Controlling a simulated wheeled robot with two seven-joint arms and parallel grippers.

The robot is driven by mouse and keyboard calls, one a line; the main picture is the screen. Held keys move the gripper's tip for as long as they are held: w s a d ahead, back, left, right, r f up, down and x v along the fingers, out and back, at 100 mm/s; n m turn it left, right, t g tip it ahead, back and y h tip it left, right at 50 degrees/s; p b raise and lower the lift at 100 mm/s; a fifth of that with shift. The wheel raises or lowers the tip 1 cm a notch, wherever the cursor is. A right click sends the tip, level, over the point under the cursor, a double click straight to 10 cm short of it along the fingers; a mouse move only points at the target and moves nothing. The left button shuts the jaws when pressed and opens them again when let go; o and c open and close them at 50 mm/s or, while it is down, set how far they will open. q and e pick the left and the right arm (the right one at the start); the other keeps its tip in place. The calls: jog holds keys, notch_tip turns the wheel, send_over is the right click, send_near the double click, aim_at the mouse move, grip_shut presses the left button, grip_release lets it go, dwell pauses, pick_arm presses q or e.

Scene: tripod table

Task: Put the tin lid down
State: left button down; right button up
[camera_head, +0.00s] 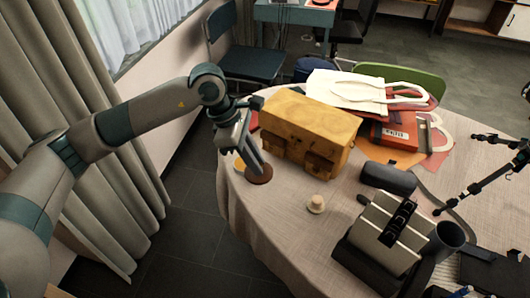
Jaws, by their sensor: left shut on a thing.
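My right gripper is not in view.
A small cream knob-like object (317,204) stands to the right. A dark case (388,178), a striped box (385,235) and a black tripod (490,172) are further right. Bare tablecloth (285,215) lies in front.

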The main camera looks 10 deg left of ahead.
pick_arm(q)
jog(key=s+a+r+m+g+y, duration=0.1)
jog(key=s+a+m, duration=0.3)
jog(key=m, duration=0.5)
jog(key=s+a+r+m+g+y, duration=0.1)
jog(key=s+a+m+g+y, duration=0.2)
jog(key=s+m, duration=0.3)
jog(key=m, duration=0.3)
jog(key=shift+s+a+r+m+g+y, duration=0.15)
jog(key=shift+a+r+m+g+y, duration=0.15)
jog(key=shift+a+m+g, duration=0.1)
jog(key=shift+d, duration=0.15)
